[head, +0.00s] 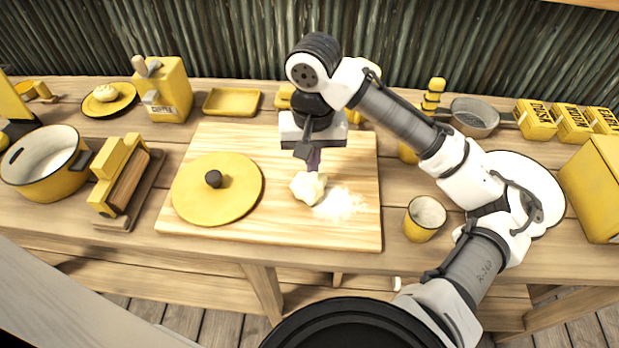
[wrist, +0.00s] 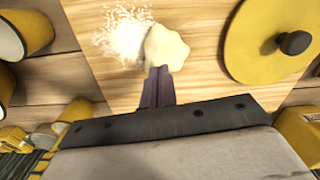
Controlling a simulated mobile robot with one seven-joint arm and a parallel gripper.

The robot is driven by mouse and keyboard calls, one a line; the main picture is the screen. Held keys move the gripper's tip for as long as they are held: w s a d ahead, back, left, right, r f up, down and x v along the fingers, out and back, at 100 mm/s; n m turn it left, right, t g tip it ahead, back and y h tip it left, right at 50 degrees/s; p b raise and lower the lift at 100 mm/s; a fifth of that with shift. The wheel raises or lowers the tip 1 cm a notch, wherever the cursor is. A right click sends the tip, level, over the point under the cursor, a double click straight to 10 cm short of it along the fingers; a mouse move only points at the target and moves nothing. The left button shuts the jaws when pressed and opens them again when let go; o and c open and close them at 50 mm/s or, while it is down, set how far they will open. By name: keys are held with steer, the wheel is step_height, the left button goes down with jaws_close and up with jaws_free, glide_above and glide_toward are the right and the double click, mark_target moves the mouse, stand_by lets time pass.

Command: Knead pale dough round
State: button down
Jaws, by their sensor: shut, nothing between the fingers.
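The pale dough (head: 308,188) is an uneven, lumpy piece on the wooden board (head: 270,229), right of the yellow round lid. White flour (head: 342,204) is scattered on the board just right of it. My gripper (head: 312,165) points down at the dough from behind, its fingers shut and empty. In the wrist view the dough (wrist: 165,48) lies right at the tips of the shut fingers (wrist: 158,72), with the flour (wrist: 122,34) beside it. The fingertips seem to touch the dough's edge, but I cannot tell whether they press into it.
The yellow lid (head: 217,190) with a black knob lies on the board's left part. A yellow cup (head: 425,219) and a white plate (head: 517,178) stand to the right. A pot (head: 45,165) and a coffee grinder (head: 164,91) stand left. The board's front right is clear.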

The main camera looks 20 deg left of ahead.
mark_target(312, 177)
steer(key=shift+f+b, duration=0.8)
steer(key=shift+f, duration=0.65)
steer(key=shift+f+p, duration=0.1)
steer(key=shift+p, duration=0.2)
step_height(312, 177, up, 2)
steer(key=shift+r+p, duration=0.2)
steer(key=shift+p, duration=0.9)
steer(key=shift+r, duration=0.85)
step_height(312, 177, up, 14)
steer(key=b, duration=0.2)
